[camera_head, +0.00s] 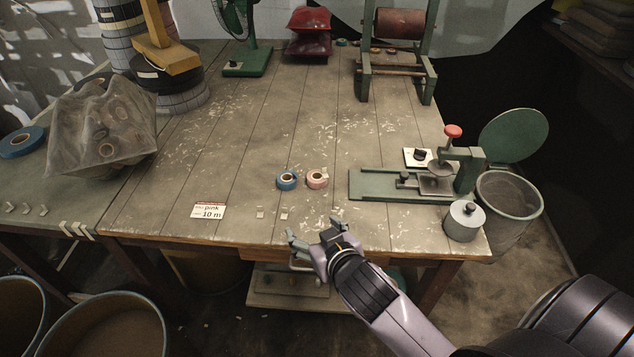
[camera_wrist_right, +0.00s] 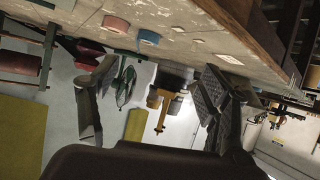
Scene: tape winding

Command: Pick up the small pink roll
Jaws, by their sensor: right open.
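The small pink roll (camera_head: 317,178) lies flat on the wooden table (camera_head: 240,130), just right of a small blue roll (camera_head: 287,180). My right gripper (camera_head: 314,232) is open and empty at the table's front edge, nearer to me than both rolls and apart from them. In the right wrist view, which looks tilted over, the pink roll (camera_wrist_right: 116,24) and the blue roll (camera_wrist_right: 149,37) show beyond the open fingers (camera_wrist_right: 160,100). My left gripper is in neither view.
A label card (camera_head: 208,211) lies left of the rolls. A green press (camera_head: 430,180) and a metal weight (camera_head: 464,220) stand to the right, beside a bin (camera_head: 510,200). A bag of rolls (camera_head: 102,125) is at left. The table between gripper and rolls is mostly clear.

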